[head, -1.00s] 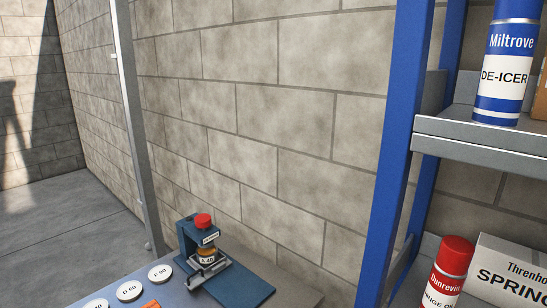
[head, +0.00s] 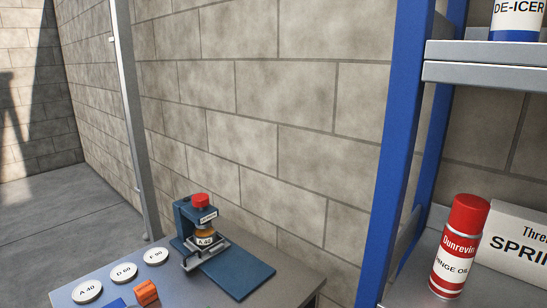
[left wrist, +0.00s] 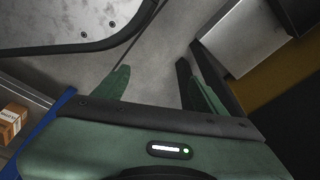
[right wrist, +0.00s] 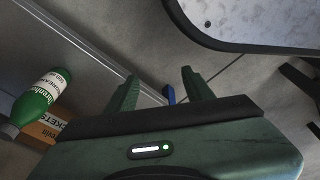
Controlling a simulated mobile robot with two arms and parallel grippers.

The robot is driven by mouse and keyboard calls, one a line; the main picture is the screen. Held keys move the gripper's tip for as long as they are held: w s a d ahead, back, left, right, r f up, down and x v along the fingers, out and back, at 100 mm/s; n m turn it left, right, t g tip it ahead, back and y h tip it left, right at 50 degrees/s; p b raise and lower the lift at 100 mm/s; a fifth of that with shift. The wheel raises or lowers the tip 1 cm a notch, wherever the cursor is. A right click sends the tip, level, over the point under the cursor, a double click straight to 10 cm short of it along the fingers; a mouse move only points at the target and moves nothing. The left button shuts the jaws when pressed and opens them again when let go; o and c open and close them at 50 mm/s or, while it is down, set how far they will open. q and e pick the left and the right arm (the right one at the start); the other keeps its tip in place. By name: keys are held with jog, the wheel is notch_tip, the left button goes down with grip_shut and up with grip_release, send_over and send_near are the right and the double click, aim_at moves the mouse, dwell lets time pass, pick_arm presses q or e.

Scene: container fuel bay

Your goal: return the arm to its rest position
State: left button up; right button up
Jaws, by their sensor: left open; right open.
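Neither of my arms shows in the head view. My left gripper (left wrist: 155,95) shows in the left wrist view with its two green fingers apart and nothing between them. Grey floor shows beyond it. My right gripper (right wrist: 165,92) shows in the right wrist view, also with its fingers apart. Behind the gap between its fingers is a small blue piece, apparently in the background, and I cannot tell what it is. Nothing is held by either gripper.
A grey bench (head: 190,291) carries a blue press (head: 190,232), white discs (head: 124,273) and an orange block (head: 146,292). A blue-post shelf (head: 400,150) holds a red-capped can (head: 460,247).

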pick_arm(q)
jog(key=s+a+r+p, duration=0.1)
jog(key=s+a+p, duration=0.1)
jog(key=s+p, duration=1)
jog(key=shift+s+a+r+g, duration=0.15)
jog(key=shift+s+a+g, duration=0.2)
jog(key=shift+s, duration=0.65)
pick_arm(e)
jog(key=s+d+r, duration=0.1)
jog(key=s+d, duration=0.1)
jog(key=s, duration=1.2)
jog(key=shift+d+r+g, duration=0.15)
jog(key=shift+d+g, duration=0.1)
jog(key=shift+g, duration=0.15)
